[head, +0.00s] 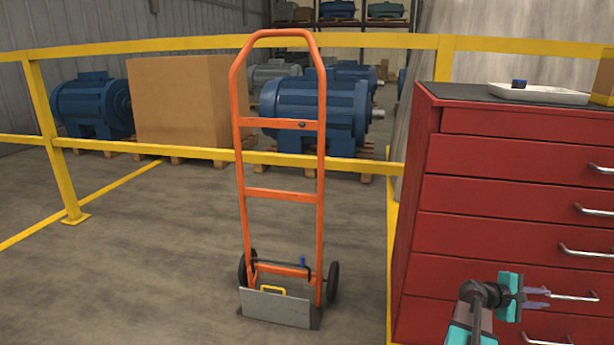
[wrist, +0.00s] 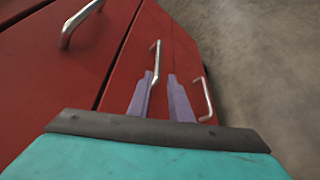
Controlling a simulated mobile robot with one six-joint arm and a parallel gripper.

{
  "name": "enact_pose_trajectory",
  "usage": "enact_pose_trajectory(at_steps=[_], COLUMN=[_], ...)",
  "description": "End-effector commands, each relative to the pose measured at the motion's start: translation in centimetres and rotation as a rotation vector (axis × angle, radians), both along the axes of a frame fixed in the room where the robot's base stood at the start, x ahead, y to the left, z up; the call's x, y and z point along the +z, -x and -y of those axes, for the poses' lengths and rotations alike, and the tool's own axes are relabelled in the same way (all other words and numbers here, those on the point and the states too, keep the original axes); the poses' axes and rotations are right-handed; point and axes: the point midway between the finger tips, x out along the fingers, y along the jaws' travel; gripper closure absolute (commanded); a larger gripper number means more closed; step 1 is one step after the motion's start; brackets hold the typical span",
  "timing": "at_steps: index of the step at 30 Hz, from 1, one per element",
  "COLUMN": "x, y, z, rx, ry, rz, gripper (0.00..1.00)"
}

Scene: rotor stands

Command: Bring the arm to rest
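My gripper (head: 540,298) is at the lower right of the head view, in front of the lower drawers of the red cabinet (head: 492,208). In the wrist view its two purple fingers (wrist: 161,97) stand apart with a gap between them and nothing held. The red drawer fronts and metal handles (wrist: 155,62) lie beyond the fingertips; I cannot tell whether a fingertip touches a handle. My teal and dark arm is bent up from the bottom edge of the head view.
An orange hand truck (head: 282,194) stands left of the cabinet, before a yellow railing (head: 160,43). Blue motors (head: 312,108) and a cardboard box (head: 185,100) sit behind the railing. A white tray (head: 538,94) lies on the cabinet top. Floor at the left is clear.

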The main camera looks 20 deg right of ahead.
Motion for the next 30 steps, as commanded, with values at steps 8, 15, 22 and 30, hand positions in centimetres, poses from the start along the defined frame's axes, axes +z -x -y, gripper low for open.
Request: enact_pose_trajectory(at_steps=[8,15,22,30], x=[-3.5,-7.8,-11.3,-14.5], y=[-4.1,-7.5,-9.3,-9.6], z=[-5.8,-13.4,-21.4,-31.5], rx=[0.020,0.015,-0.010,-0.069], ry=[-0.139,-0.301,-0.458,-0.636], rz=[0.095,0.182,0.239,0.272], gripper=[0.81,0.81,0.81,0.81])
